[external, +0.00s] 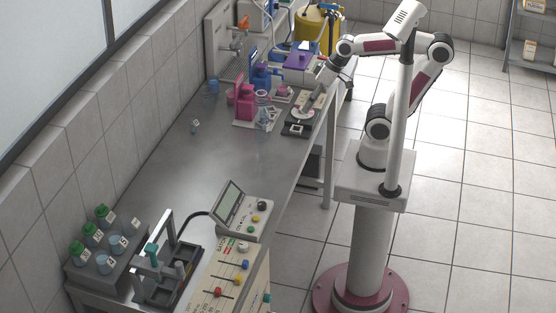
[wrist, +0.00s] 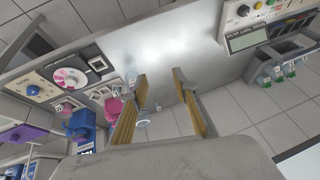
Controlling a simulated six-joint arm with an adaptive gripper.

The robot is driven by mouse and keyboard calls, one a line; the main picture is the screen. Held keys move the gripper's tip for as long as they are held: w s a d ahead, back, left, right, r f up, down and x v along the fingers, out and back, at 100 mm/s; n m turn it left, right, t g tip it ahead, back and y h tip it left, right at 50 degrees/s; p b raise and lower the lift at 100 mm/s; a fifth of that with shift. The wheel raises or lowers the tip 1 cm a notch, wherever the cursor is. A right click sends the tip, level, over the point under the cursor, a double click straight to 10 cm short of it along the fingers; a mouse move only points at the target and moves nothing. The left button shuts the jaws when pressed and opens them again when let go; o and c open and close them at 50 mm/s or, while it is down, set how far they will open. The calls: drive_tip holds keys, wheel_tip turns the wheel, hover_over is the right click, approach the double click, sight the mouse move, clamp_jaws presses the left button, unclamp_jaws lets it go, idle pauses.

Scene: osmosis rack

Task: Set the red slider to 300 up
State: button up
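The red slider (external: 218,292) is a small red knob on the sloped, pale control panel (external: 222,270) at the near end of the bench in the external view. A yellow knob and a blue knob sit farther up the same panel. The scale marks are too small to read. My gripper (wrist: 162,78) is open and empty in the wrist view, its two fingers spread apart. In the external view it is at the far end of the bench, well away from the panel. The red slider cannot be made out in the wrist view.
A tilted display console (external: 232,205) stands behind the panel. A rack with green-capped bottles (external: 75,262) and a dark stand (external: 150,285) are to its left. Pink bottles (external: 243,100) and a disc device (external: 300,118) stand at the far end. The bench middle is mostly clear.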

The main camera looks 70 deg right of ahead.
drive_tip(key=w+a+m+g+y, duration=0.1)
drive_tip(key=w+a+m+y, duration=0.3)
drive_tip(key=a, duration=0.9)
drive_tip(key=w+a+m+g+y, duration=0.15)
drive_tip(key=w+a, duration=0.35)
drive_tip(key=a, duration=0.8)
drive_tip(key=w+a+m+g+y, duration=0.25)
drive_tip(key=w+a, duration=0.25)
drive_tip(key=a, duration=0.7)
drive_tip(key=a+f+m+y, duration=0.15)
drive_tip(key=a+f, duration=0.25)
drive_tip(key=a, duration=0.4)
drive_tip(key=a+f+m+y, duration=0.15)
drive_tip(key=a+f, duration=0.25)
drive_tip(key=a, duration=0.5)
drive_tip(key=m, duration=0.6)
approach(218, 288)
drive_tip(key=shift+w+a+f, duration=0.1)
drive_tip(key=shift+w+a, duration=0.15)
drive_tip(key=shift+a, duration=0.55)
drive_tip(key=shift+s+a+f, duration=0.2)
drive_tip(key=shift+a+f, duration=0.2)
drive_tip(key=shift+f, duration=0.15)
drive_tip(key=shift+a, duration=0.15)
drive_tip(key=shift+x, duration=3.75)
